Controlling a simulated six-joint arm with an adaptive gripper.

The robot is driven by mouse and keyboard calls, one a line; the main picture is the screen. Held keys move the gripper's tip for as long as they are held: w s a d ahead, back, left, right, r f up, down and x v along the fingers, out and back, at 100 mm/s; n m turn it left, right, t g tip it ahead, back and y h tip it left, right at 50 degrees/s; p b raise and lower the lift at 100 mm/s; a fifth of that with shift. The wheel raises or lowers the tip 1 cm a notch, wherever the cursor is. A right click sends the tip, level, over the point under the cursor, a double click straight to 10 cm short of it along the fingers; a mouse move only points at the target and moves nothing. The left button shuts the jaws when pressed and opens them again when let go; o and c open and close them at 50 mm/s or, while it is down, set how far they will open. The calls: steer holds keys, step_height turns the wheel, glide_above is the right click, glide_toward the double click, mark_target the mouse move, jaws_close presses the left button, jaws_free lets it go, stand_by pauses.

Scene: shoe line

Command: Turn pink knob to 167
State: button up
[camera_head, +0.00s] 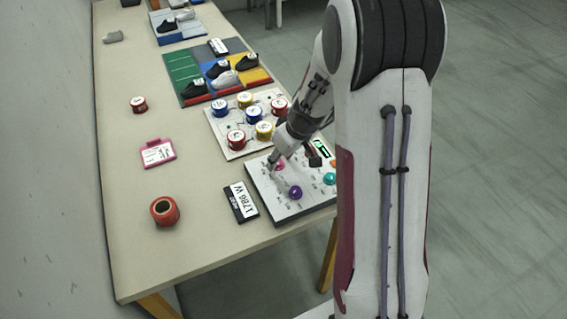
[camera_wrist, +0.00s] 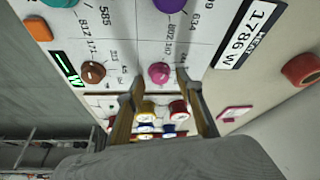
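The pink knob (camera_wrist: 159,73) sits on a white panel (camera_wrist: 200,52) marked with numbers in the wrist view. In the head view the pink knob (camera_head: 281,164) shows partly beside my gripper (camera_head: 273,163). In the wrist view my gripper (camera_wrist: 165,85) has its two fingers spread apart, one on each side below the knob. Nothing is held between them. Whether a finger touches the knob cannot be told. The numbers around the pink knob are too small to read surely, and its pointer direction is unclear.
A purple knob (camera_head: 295,192), teal knob (camera_head: 330,179) and brown knob (camera_wrist: 93,72) share the panel. A plate reading 1786 W (camera_head: 241,202) lies left of it. A board with several colored round pieces (camera_head: 231,148) is behind. A red roll (camera_head: 165,211) stands front left.

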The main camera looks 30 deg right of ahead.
steer(key=shift+a+m+h, duration=0.15)
steer(key=shift+m+h, duration=0.3)
steer(key=shift+m, duration=0.7)
steer(key=shift+a+m+h, duration=0.1)
steer(key=shift+m+h, duration=0.35)
steer(key=shift+m, duration=0.7)
steer(key=shift+w+a+m+h, duration=0.1)
steer(key=shift+m+h, duration=0.35)
steer(key=shift+m, duration=0.75)
steer(key=shift+a+m+h, duration=0.1)
steer(key=shift+m+h, duration=0.35)
steer(key=shift+m, duration=0.75)
steer(key=v, duration=0.8)
steer(key=shift+s+f+n+g, duration=0.2)
steer(key=shift+s+n+g, duration=0.15)
steer(key=shift+s, duration=0.35)
steer(key=shift+s+f+n+g, duration=0.2)
steer(key=shift+s+n+g, duration=0.15)
steer(key=shift+s, duration=0.4)
steer(key=shift+s+f+n+g, duration=0.3)
steer(key=shift+s+n, duration=0.1)
steer(key=shift+s, duration=0.3)
steer(key=shift+w, duration=0.1)
